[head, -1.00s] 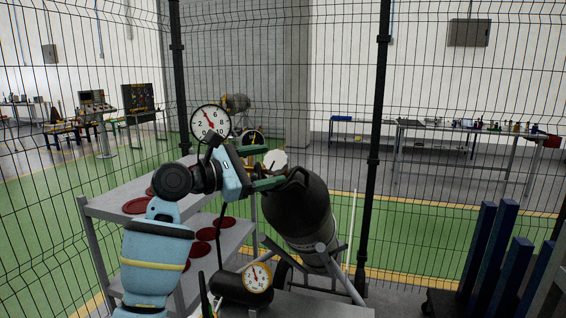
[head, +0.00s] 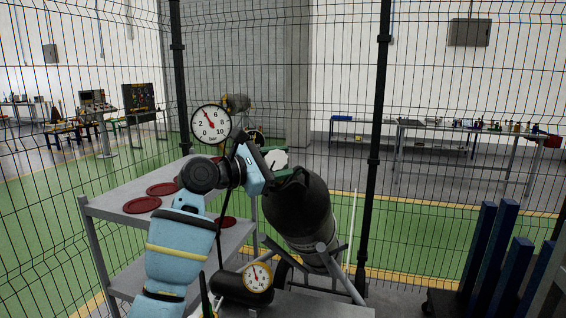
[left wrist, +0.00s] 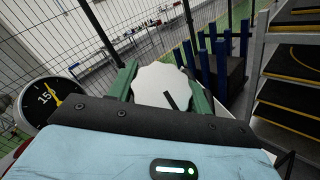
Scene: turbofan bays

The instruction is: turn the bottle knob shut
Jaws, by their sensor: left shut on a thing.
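The bottle knob (head: 274,160) is a white disc with a scalloped edge at the top of a dark gas bottle (head: 299,217), which leans in a metal frame. In the left wrist view the knob (left wrist: 160,86) shows close up, with a black mark on its face pointing down and right. My left gripper (head: 281,164) has its two green fingers on opposite sides of the knob and is shut on it. The fingers also show in the left wrist view (left wrist: 164,88). The bottle's neck is partly hidden behind the gripper. My right gripper is out of view.
A big round gauge (head: 211,123) stands just behind my left wrist. Another gauge (head: 257,277) sits low beside the bottle. A grey shelf cart (head: 118,208) with red discs is at left. Wire fencing runs behind; blue posts (head: 482,245) stand at right.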

